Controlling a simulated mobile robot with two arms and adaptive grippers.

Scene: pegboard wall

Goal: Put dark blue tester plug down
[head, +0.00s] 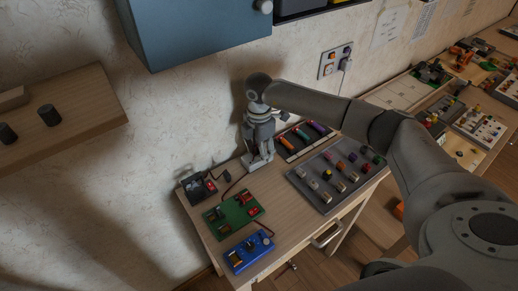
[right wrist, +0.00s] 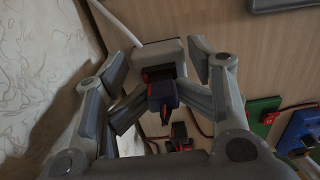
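My right gripper (head: 258,160) is low over the back of the wooden bench, close to the wall. In the right wrist view its two fingers (right wrist: 158,66) are spread apart. The dark blue plug (right wrist: 162,96), with red on it, is between the fingers, with gaps visible at both sides. A pale grey block with a dark opening (right wrist: 171,52) is just beyond the plug; I cannot tell whether they touch. In the head view the plug is hidden by the gripper. My left gripper is not in view.
On the bench are a black box with red parts (head: 198,188), a green board (head: 233,213), a blue device (head: 248,251) and a grey tray of small parts (head: 322,195). A dark red cable (head: 235,184) runs by the gripper. A blue cabinet (head: 205,32) hangs above.

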